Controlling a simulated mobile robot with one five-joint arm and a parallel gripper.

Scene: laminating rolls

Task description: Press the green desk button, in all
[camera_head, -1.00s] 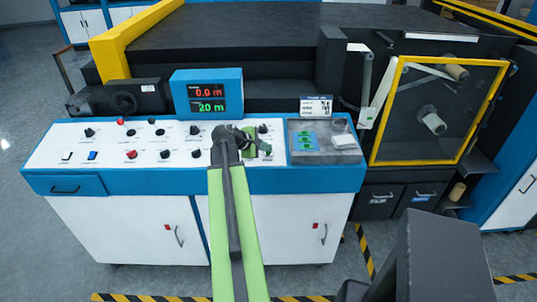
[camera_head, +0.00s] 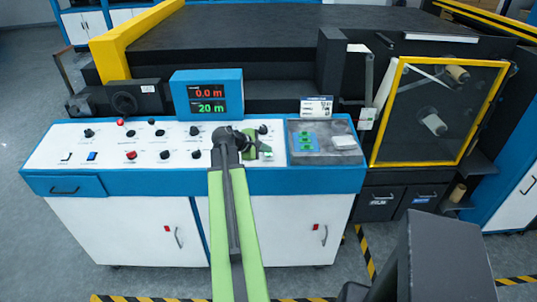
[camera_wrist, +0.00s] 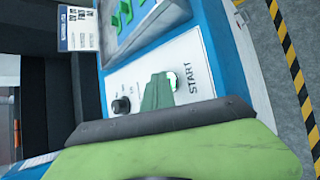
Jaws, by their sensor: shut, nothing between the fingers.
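I cannot tell whether the fingertips touch the button.
Several black knobs and a red button (camera_head: 130,155) are on the panel (camera_head: 75,142) to the left. A display (camera_head: 207,95) reads 0.0 m and 20 m. A grey tray (camera_head: 310,156) with green pieces lies right of the button. A yellow-framed door (camera_head: 436,110) stands farther right.

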